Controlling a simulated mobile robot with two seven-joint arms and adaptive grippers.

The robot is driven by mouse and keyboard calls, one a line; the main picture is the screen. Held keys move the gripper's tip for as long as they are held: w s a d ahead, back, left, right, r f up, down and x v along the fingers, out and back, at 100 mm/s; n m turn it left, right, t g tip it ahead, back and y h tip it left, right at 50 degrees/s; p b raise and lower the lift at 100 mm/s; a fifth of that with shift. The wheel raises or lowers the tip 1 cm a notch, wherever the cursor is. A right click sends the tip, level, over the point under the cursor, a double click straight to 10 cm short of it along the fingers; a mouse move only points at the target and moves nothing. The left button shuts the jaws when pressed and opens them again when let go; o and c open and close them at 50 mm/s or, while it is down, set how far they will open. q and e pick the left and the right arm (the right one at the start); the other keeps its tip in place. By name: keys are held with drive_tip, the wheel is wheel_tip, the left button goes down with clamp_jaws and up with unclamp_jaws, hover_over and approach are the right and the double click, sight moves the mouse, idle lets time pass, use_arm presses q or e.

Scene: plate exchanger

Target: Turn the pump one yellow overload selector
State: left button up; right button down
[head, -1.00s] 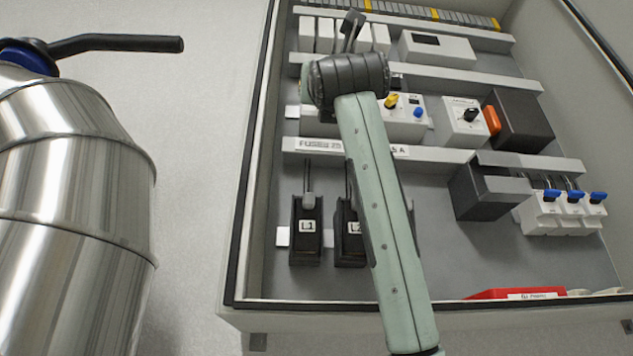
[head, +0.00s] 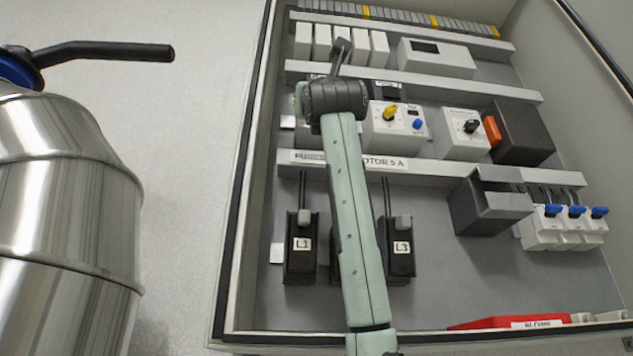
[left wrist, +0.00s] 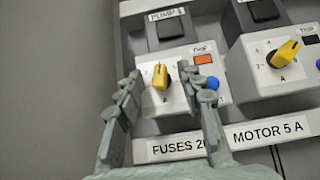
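The pump one overload unit is a white box with a yellow selector (left wrist: 160,77) in the left wrist view, under a label that reads PUMP 1 (left wrist: 167,14). The selector's pointer stands nearly upright. My left gripper (left wrist: 163,84) is open, with one finger on each side of the selector; I cannot tell whether either touches it. In the head view my left gripper (head: 340,60) is in front of this unit and hides most of it. A second unit with a yellow selector (head: 390,112) is to the right; it also shows in the left wrist view (left wrist: 286,53). My right gripper is out of view.
Blue buttons (left wrist: 212,83) sit beside the selectors. A FUSES label (left wrist: 178,146) and a MOTOR 5 A label (left wrist: 268,132) are below. The cabinet has a raised left edge (head: 245,180). A shiny metal tank (head: 65,200) with a black handle stands left.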

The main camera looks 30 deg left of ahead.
use_arm(q)
drive_tip(key=shift+c, duration=0.3)
clamp_jaws()
idle(0.4)
idle(0.6)
drive_tip(key=shift+o, duration=0.3)
unclamp_jaws()
drive_tip(key=shift+s+d+f, duration=0.1)
drive_tip(key=v, duration=1.1)
drive_tip(key=shift+s+d+f, duration=0.15)
drive_tip(key=shift+s+f, duration=0.1)
drive_tip(key=shift+c, duration=0.5)
